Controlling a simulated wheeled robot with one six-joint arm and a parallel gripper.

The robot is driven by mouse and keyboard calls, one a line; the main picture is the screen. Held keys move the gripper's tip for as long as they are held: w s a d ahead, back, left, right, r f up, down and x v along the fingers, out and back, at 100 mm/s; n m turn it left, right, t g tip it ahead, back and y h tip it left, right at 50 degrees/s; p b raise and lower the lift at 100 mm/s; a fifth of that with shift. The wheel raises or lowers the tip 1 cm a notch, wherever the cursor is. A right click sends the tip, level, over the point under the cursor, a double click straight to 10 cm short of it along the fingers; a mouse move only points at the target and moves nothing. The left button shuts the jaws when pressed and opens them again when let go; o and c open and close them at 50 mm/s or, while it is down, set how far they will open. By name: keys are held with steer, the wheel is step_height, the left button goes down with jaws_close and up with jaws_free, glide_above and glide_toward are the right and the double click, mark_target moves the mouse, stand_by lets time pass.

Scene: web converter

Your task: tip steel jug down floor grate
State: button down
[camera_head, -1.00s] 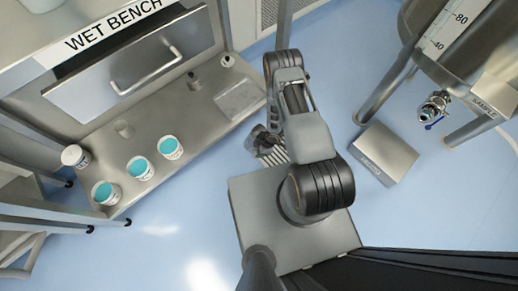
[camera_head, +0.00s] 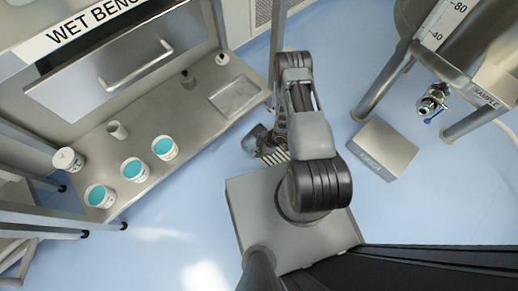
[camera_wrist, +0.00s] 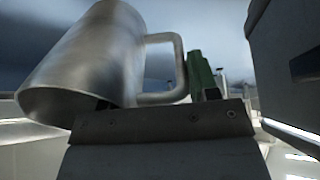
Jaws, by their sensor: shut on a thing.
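The steel jug (camera_wrist: 92,58) fills the left of the wrist view, tilted, with its wide round end toward the lower left and its handle (camera_wrist: 178,70) on the right. My gripper (camera_wrist: 196,78) is shut on the jug at the handle; a green finger pad shows beside it. In the head view my gripper (camera_head: 257,138) is low, left of my arm and partly hidden by it. The jug is not clear in the head view, and any contents are hidden.
The wet bench (camera_head: 180,110) stands at the left, with several teal-filled tubs, a grey cup (camera_head: 117,130) and a small bottle (camera_head: 187,77). A metal box (camera_head: 383,149) lies on the floor at right, near the tank's legs and sample valve (camera_head: 432,101). Floor between is clear.

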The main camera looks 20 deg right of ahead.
steer(key=shift+d+f+y+b, duration=0.3)
steer(key=shift+f+y+b, duration=0.2)
steer(key=shift+f+b, duration=0.15)
steer(key=shift+d+f+t+y+b, duration=0.1)
steer(key=shift+f+t+y+b, duration=0.3)
steer(key=shift+f+y+b, duration=1.8)
steer(key=shift+s+d+r+t+y+b, duration=0.1)
steer(key=shift+d+r+t+y+b, duration=0.1)
steer(key=shift+r+y+b, duration=0.5)
steer(key=shift+s+d+r+t+y+b, duration=0.15)
steer(key=shift+r+y+b, duration=0.25)
steer(key=shift+r+b, duration=0.45)
steer(key=shift+s+d+r+t+y, duration=0.1)
steer(key=shift+d+r+t+y, duration=0.35)
steer(key=shift+y, duration=1)
steer(key=shift+s+d+r+t+y, duration=0.1)
steer(key=shift+d+r+y, duration=0.2)
steer(key=shift+d+y, duration=0.75)
steer(key=shift+s+d+r+t+y, duration=0.15)
steer(key=shift+r+t+y, duration=0.2)
steer(key=shift+y, duration=1.45)
steer(key=shift+w+d+r, duration=0.1)
steer(key=shift+d, duration=0.05)
